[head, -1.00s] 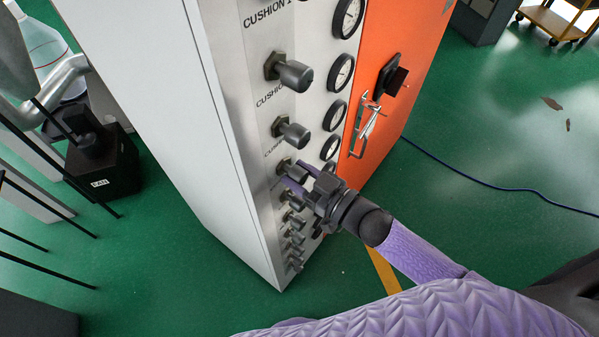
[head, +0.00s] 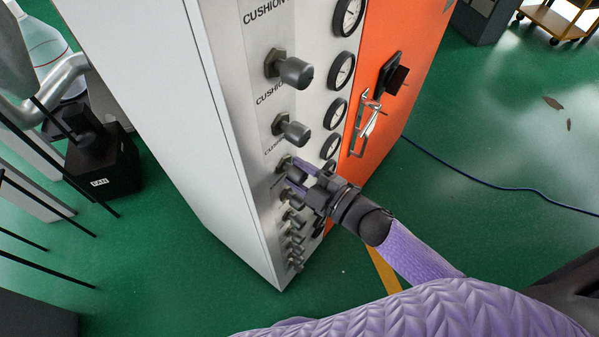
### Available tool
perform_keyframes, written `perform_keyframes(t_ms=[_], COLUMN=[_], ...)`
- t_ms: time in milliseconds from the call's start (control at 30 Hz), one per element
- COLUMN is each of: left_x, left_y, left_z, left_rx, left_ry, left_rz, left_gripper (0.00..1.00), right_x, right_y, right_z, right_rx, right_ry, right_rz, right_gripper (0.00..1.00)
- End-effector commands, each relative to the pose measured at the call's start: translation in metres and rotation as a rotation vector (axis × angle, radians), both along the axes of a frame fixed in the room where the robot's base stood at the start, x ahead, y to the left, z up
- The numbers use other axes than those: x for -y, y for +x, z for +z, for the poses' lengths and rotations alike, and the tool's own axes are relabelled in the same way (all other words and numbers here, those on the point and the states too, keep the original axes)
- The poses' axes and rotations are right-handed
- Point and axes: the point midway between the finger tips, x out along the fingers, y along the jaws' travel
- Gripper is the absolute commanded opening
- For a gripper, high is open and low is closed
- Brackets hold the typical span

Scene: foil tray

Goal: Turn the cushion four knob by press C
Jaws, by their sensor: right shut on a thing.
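A tall cabinet has a steel strip with a column of grey cushion knobs, two large ones at the top (head: 290,70) and (head: 293,131) and several smaller ones below. My right gripper (head: 298,177), with purple fingers, reaches in from the lower right and is shut on a small cushion knob (head: 296,176) below those two. One finger is above the knob and one below. The fingers hide much of the knob, and its label number is too small to read. My left gripper is not in view.
Round gauges (head: 341,70) run down beside the knobs. The orange door (head: 400,45) carries a black handle (head: 393,75) and a metal latch (head: 366,125). A black box (head: 105,165) stands left of the cabinet. A blue cable (head: 480,187) lies on the open green floor at right.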

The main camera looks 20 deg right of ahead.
Motion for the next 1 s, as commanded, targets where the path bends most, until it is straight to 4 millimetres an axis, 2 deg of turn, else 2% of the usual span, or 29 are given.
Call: perform_keyframes(t_ms=[500,1000], left_x=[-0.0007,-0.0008], left_y=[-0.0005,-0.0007], left_z=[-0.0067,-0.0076], left_rx=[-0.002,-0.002], left_ry=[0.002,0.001], left_rz=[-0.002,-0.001], left_gripper=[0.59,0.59], right_x=[0.0002,0.0002], right_y=[-0.0006,-0.0006], right_z=[-0.002,-0.0017], right_rx=[0.177,0.21], right_ry=[-0.26,-0.309], right_rz=[-0.001,0.0], right_gripper=[0.0,0.0])
